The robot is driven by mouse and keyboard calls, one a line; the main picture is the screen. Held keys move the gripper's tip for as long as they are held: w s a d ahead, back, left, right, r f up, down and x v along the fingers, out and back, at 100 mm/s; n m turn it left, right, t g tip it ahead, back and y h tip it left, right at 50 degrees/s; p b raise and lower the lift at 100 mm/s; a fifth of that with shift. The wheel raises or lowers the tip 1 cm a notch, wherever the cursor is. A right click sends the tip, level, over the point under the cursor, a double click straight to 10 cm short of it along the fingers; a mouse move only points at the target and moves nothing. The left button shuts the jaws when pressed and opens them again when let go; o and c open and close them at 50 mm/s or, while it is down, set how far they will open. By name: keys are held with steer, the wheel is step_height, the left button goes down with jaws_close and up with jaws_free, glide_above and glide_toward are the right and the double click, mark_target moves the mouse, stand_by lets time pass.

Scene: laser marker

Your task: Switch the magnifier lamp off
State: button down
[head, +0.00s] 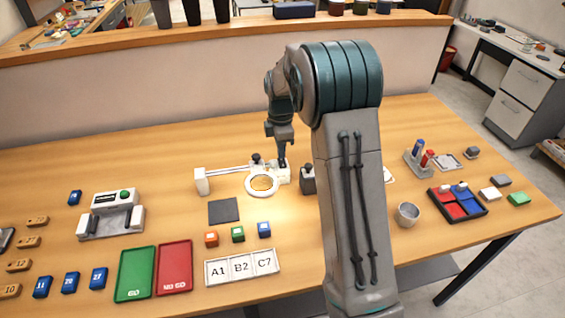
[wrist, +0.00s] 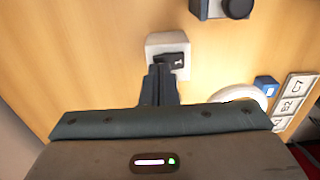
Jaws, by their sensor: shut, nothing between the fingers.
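The magnifier lamp has a white ring head (head: 250,193), and the tabletop seen through it looks brightly lit. A thin arm runs from the ring area to a white block at the left. Its white base (head: 284,178) is below my gripper (head: 282,163). In the wrist view, the white base (wrist: 156,42) carries a black rocker switch (wrist: 176,60). My gripper (wrist: 164,69) is shut and empty, with its fingertips right at the switch and partly covering it. I cannot tell whether they touch it. The ring (wrist: 240,93) is partly hidden behind my gripper body.
A dark block with a black knob (head: 307,180) stands just right of the lamp base. A dark square pad (head: 223,210), small coloured cubes (head: 237,234) and a labelled tray (head: 242,283) lie in front. A grey cup (head: 408,214) stands at the right.

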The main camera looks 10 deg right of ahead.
steer(key=shift+f+b, duration=0.4)
steer(key=shift+f, duration=0.25)
steer(key=shift+r, duration=0.1)
steer(key=shift+r+p, duration=2.4)
steer(key=shift+r, duration=1.05)
steer(key=s+r+m+t, duration=0.1)
steer(key=s+r+m, duration=0.4)
steer(key=s+r, duration=0.25)
steer(key=s+r+m+t, duration=0.2)
steer(key=s+m, duration=1.1)
steer(key=s, duration=1)
steer(key=shift+s+r+t, duration=0.15)
steer(key=shift+s+t, duration=0.15)
steer(key=shift+s, duration=0.1)
